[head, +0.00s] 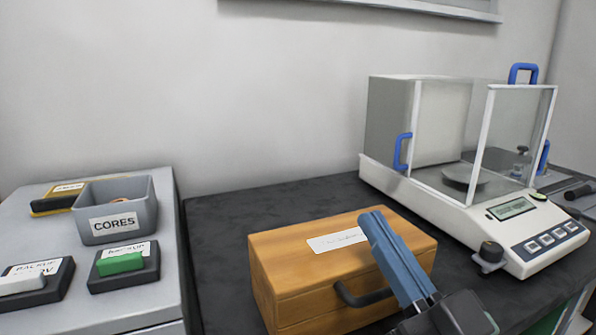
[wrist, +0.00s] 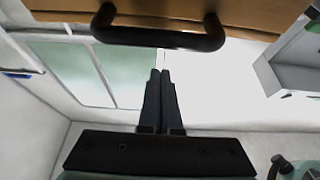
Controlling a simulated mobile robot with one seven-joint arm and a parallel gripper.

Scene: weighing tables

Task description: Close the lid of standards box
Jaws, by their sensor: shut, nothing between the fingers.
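The standards box is a wooden box (head: 290,265) with a white label on top, standing on the dark table. Its lid (head: 400,240) lies down on the body, with a seam along the front; a small gap cannot be ruled out. A dark handle (head: 362,296) is on the front, and it also shows in the wrist view (wrist: 160,38) at the top. My gripper (head: 371,214) is shut and empty, its fingers slanting up in front of the box's right part and hiding some of it. In the wrist view my gripper (wrist: 161,73) points towards the handle, apart from it in the picture.
A balance (head: 450,205) with glass walls and blue handles stands behind and right of the box. On the left, a grey cabinet (head: 140,312) holds a CORES bin (head: 116,207) and several small labelled blocks. Dark table (head: 225,225) is clear left of the box.

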